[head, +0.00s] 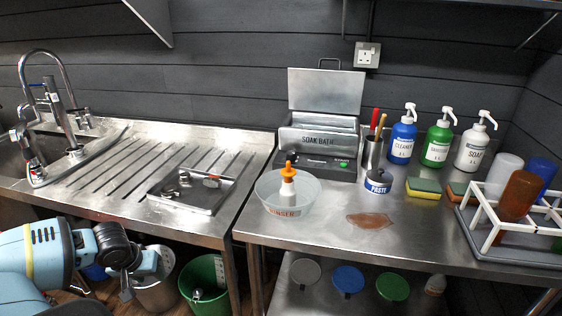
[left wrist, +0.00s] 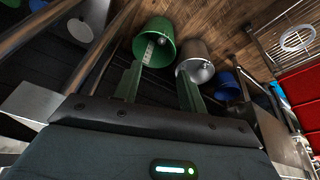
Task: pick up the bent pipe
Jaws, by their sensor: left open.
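I cannot pick out the bent pipe for certain. Small metal parts (head: 184,180) lie in a shallow steel tray (head: 160,194) on the drainboard, too small to name. My left gripper (head: 140,277) is low at the left, in front of the counter edge and below the tray's level. In the left wrist view its two fingers (left wrist: 158,80) are apart with nothing between them. They point toward a green bucket (left wrist: 140,44) and a steel bucket (left wrist: 187,52) on the floor. A small grey thing (left wrist: 163,40) shows in the green bucket; its shape is unclear. My right gripper is not in view.
A sink tap (head: 50,95) stands at the left. The right table holds a clear rinser bowl (head: 262,192), a soak bath (head: 318,137), pump bottles (head: 402,140) and a white rack (head: 480,215). A brown puddle (head: 370,220) lies on the table. The ribbed drainboard is mostly clear.

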